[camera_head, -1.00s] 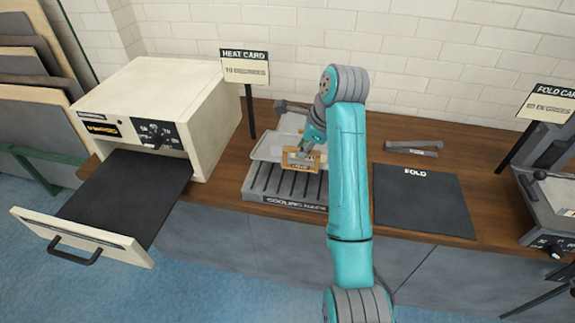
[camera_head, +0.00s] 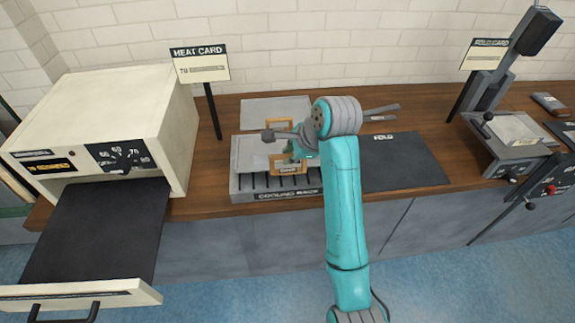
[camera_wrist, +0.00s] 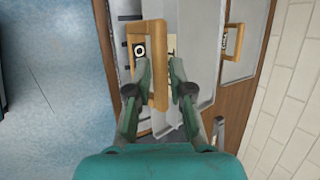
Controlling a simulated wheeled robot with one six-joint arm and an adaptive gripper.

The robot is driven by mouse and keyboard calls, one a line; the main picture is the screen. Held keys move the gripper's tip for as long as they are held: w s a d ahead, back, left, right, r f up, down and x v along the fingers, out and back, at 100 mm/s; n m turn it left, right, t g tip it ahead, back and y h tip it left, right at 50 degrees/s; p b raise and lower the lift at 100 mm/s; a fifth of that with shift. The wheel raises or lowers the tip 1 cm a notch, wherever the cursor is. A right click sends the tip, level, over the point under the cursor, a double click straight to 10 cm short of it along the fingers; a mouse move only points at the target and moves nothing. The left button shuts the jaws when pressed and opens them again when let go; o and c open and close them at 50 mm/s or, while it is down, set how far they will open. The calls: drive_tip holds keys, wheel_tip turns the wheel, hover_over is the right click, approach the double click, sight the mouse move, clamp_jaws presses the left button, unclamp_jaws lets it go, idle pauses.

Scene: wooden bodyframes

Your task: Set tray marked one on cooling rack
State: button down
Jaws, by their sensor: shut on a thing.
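A light grey metal tray (camera_head: 250,152) with a wooden handle lies over the cooling rack (camera_head: 242,184), a slatted grey stand with its name on the front edge. I cannot tell whether the tray rests fully on the slats or is slightly above them. My gripper (camera_head: 298,155) is shut on the tray's wooden handle at its front right. In the wrist view, the handle (camera_wrist: 150,50) sits between the fingers of my gripper (camera_wrist: 160,80). Its label starts with a letter like O; the rest is covered. My arm hides the rack's right end.
A second flat grey tray (camera_head: 265,106) with a wooden handle lies behind the rack. The heater (camera_head: 100,120) with its drawer out stands left, beside the heat card (camera_head: 200,66). A black fold mat (camera_head: 405,165) lies right, with a fold press (camera_head: 515,140) beyond.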

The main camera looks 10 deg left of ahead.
sight(288, 170)
drive_tip(key=shift+f, duration=2.55)
drive_tip(key=c, duration=1.1)
unclamp_jaws()
